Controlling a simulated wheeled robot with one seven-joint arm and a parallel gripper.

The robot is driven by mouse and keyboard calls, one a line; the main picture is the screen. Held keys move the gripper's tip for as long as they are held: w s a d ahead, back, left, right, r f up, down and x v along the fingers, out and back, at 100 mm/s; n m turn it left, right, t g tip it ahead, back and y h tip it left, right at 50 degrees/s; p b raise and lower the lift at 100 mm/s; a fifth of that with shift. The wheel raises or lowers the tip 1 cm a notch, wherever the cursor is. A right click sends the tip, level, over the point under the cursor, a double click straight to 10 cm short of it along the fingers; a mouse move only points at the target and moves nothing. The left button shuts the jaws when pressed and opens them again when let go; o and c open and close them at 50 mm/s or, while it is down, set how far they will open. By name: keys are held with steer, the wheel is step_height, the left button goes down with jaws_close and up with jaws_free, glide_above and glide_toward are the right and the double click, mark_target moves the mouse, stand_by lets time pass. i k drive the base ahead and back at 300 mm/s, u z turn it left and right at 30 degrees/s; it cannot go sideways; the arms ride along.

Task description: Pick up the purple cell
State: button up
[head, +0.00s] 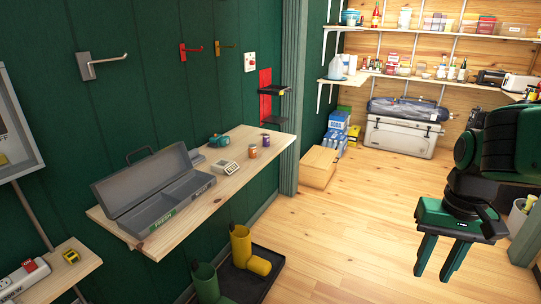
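Two small upright cylinders that look like cells stand on the wooden wall shelf (222,184).
A small device with a display (229,168) and a teal tool (219,141) sit between box and cells. A black wall holder (273,92) is behind the cells. Floor between shelf and gripper is clear.

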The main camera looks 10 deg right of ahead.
mark_target(266, 137)
steer(key=z, duration=0.75)
steer(key=i, duration=1.75)
steer(key=u, duration=0.15)
